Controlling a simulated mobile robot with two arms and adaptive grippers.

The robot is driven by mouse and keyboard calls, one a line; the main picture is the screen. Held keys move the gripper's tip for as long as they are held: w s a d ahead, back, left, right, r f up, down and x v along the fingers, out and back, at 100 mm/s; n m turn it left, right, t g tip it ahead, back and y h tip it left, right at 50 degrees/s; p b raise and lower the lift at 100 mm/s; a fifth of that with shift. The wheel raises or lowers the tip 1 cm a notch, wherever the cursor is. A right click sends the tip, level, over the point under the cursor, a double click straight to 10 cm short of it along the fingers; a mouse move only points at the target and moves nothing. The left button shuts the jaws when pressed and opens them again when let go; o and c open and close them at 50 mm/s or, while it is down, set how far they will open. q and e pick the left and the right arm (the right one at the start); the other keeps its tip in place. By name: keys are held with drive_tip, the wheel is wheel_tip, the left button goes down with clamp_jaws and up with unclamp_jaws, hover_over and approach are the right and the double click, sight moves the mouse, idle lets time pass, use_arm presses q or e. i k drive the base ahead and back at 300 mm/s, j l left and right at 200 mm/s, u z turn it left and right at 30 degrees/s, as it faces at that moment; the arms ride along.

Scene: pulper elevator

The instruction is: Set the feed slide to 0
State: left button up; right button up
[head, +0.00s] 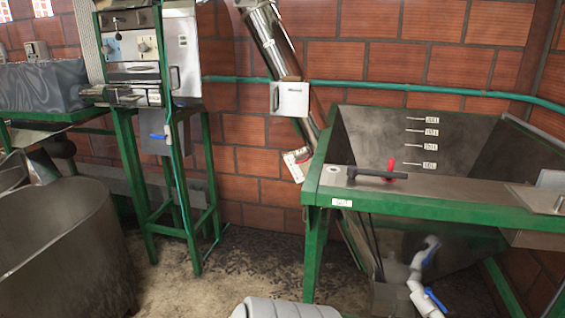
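No part in view is clearly marked as the feed slide. On the green-framed hopper's front ledge (450,196) lies a black bar handle (360,174), with a red knob (390,167) near its right end. A small white plate with red marks (298,163) sits at the foot of the slanted elevator tube (268,38), left of the hopper; its marks are too small to read. The hopper's inner wall (370,130) bears several white level lines with labels. Neither of my grippers is in view.
A green-framed metal machine (182,60) with knobs stands at the left, beside a large grey tank (70,235). White piping with a blue valve handle (434,299) is under the hopper.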

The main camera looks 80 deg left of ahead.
sight(304, 158)
drive_tip(key=u, duration=2.65)
drive_tip(key=i, duration=0.15)
drive_tip(key=j+z, duration=0.05)
